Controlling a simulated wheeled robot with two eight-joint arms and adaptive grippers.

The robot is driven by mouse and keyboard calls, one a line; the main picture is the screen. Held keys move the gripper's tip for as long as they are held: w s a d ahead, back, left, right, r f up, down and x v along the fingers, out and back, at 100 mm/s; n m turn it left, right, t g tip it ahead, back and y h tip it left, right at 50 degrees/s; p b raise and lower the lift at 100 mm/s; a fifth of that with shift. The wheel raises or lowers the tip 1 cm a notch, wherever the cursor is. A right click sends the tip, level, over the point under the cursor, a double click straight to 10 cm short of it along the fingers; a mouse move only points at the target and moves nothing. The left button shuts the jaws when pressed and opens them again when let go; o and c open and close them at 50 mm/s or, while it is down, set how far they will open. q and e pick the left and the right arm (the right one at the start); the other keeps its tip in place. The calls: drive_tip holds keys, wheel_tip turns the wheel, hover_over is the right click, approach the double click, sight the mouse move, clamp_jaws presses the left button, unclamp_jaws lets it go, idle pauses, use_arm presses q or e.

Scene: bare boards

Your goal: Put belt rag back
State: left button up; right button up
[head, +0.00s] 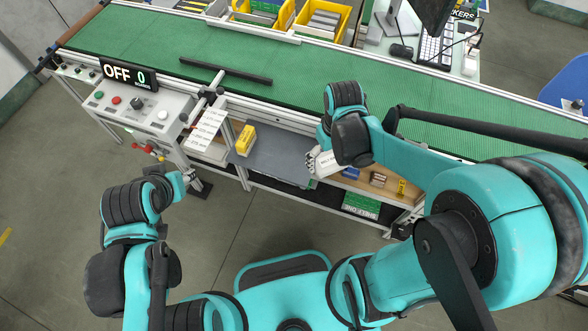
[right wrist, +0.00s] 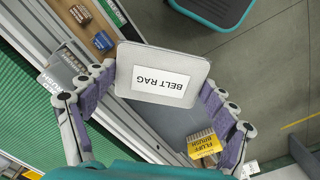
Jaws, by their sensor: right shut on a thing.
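The belt rag (right wrist: 160,105) is a pale grey, rounded block with a white label reading BELT RAG. My right gripper (right wrist: 160,85) is shut on it, one finger pair at each side in the right wrist view. In the head view the rag (head: 327,164) is partly covered by my right wrist, with the right gripper (head: 314,161) at the shelf's front side. It is above or close to the shelf; the exact gap cannot be told. My left gripper (head: 190,177) is small in the head view, off to the left, its jaws unclear.
A grey board (head: 275,160) holds a yellow fluff brush (head: 246,139), also in the wrist view (right wrist: 204,145). The wooden shelf beside it holds a blue item (head: 351,173), a brown item (head: 378,179) and a yellow item (head: 401,187). A green conveyor (head: 300,85) runs behind.

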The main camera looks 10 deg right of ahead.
drive_tip(key=b, duration=0.4)
hover_over(297, 162)
wheel_tip(297, 162, down, 7)
drive_tip(key=shift+r, duration=0.1)
drive_tip(key=shift+f+b, duration=1)
drive_tip(key=shift+f, duration=0.95)
drive_tip(key=shift+f, duration=0.1)
drive_tip(key=shift+f, duration=0.15)
drive_tip(key=o, duration=1.2)
